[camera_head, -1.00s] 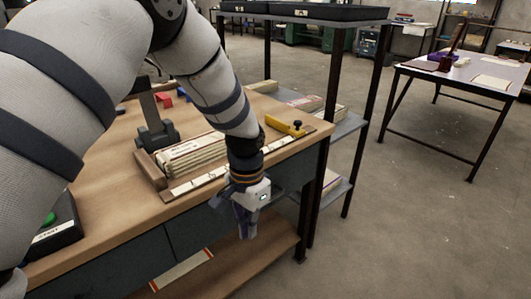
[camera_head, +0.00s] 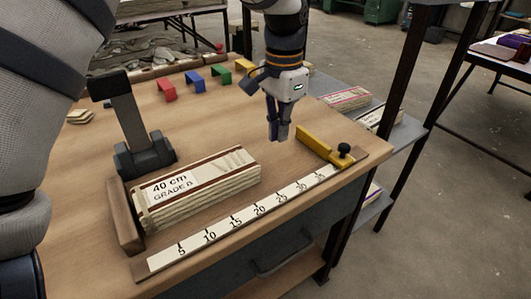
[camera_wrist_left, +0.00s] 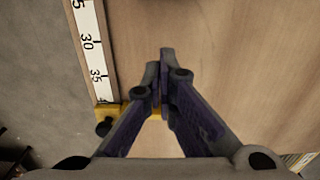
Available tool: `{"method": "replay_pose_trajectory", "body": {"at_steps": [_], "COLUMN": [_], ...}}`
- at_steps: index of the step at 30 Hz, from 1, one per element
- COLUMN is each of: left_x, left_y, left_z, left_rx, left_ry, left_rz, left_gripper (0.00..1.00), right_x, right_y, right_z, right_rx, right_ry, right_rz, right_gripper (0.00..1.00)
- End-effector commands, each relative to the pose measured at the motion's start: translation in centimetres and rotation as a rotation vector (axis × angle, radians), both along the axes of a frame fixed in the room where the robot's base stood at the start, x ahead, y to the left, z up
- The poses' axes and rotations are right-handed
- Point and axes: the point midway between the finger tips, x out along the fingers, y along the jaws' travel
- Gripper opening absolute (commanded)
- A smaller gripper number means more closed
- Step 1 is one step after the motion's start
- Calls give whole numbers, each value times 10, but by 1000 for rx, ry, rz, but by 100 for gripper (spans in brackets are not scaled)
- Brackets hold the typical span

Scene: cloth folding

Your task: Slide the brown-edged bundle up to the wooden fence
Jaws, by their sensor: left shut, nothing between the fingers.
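The brown-edged bundle (camera_head: 215,184) is a flat, pale layered stack with dark brown bands and a label reading "40 cm GRADE B". It lies on the bench along the ruler. The wooden fence (camera_head: 124,217) is a short brown block at the ruler's low end. The bundle's left end is close to the fence; I cannot tell whether they touch. My left gripper (camera_head: 278,134) points down beyond the bundle's right end, apart from it, shut and empty. Its closed fingers (camera_wrist_left: 166,62) show in the left wrist view over bare wood. My right gripper is not in view.
A white ruler (camera_head: 236,220) runs along the bench's front edge, with a yellow stop (camera_head: 323,146) and black knob at its far end. A dark upright clamp-like stand (camera_head: 145,150) is behind the bundle. Small coloured arches (camera_head: 195,81) stand farther back.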

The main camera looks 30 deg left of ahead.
Motion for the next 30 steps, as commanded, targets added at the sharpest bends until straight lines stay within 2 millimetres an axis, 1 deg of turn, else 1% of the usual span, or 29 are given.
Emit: {"method": "replay_pose_trajectory", "body": {"at_steps": [1, 6, 8, 9, 10, 12, 17, 27, 30], "left_x": [-1, -1, -1, -8, -13, -23, -35, -37, -33], "left_y": [0, 0, 0, 4, 6, 10, 15, 16, 16], "left_z": [-14, -52, -64, -57, -55, -54, -57, -60, -62], "left_rx": [0, 0, 0, 0, 0, 1, 0, 0, 1], "left_ry": [8, 8, 6, -2, -3, -5, -3, 0, 2], "left_rz": [1, 1, 1, 3, 2, 1, 2, 1, 1], "left_gripper": [0, 0, 0, 0, 0, 0, 0, 0, 0], "right_x": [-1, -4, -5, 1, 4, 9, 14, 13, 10], "right_y": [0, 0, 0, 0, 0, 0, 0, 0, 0], "right_z": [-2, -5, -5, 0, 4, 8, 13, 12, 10], "right_rx": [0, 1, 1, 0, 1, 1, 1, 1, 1], "right_ry": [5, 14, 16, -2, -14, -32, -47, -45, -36], "right_rz": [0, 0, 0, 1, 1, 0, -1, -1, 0], "right_gripper": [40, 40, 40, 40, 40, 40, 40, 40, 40]}}
